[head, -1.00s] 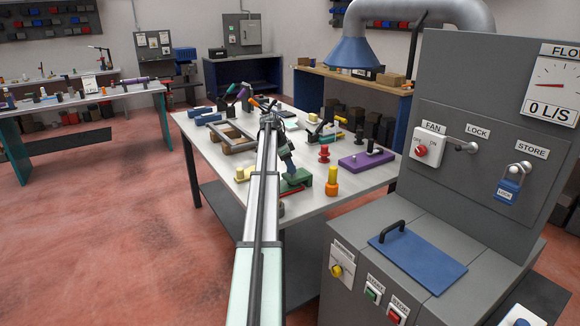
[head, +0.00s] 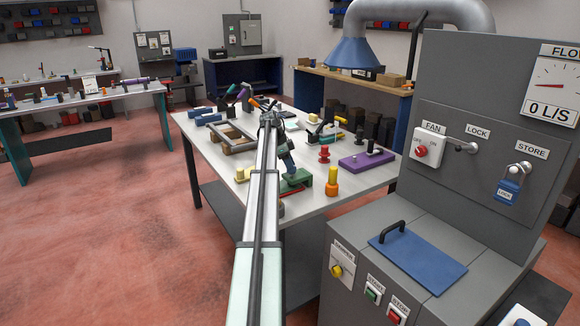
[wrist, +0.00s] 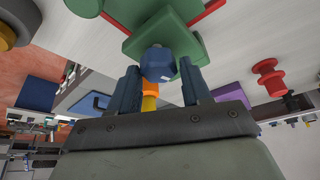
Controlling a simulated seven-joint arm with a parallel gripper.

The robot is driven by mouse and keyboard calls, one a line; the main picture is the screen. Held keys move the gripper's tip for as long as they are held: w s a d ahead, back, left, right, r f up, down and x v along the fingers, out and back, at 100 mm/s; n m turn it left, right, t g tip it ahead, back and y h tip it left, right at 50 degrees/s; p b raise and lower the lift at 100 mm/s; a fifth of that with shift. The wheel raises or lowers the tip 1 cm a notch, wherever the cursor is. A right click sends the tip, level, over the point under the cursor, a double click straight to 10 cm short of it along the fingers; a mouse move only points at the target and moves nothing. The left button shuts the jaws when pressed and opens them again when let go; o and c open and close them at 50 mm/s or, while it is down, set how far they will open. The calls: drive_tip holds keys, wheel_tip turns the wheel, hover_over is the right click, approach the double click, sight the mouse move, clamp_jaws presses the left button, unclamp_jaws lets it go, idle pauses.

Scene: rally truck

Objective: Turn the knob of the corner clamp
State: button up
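The corner clamp has a green body (wrist: 150,15), at the top of the wrist view. Its faceted blue knob (wrist: 158,62), with a small white mark, faces my gripper. In the head view the green clamp (head: 303,178) is near the front of the grey-topped workbench, partly behind my arm. My gripper (wrist: 161,72) has two dark blue fingers, one on each side of the knob, with their tips about level with it.
A yellow-and-orange post (head: 331,182), a purple block (head: 366,160) and a red spool (head: 324,153) stand right of the clamp. A wooden frame (head: 231,135) lies left behind. A grey control cabinet (head: 470,130) rises at the right. Open floor lies left.

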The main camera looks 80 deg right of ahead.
drive_tip(key=o, duration=0.3)
drive_tip(key=shift+f, duration=0.15)
drive_tip(key=shift+o, duration=0.2)
drive_tip(key=v, duration=1.3)
drive_tip(key=shift+r, duration=0.4)
drive_tip(key=shift+w, duration=0.1)
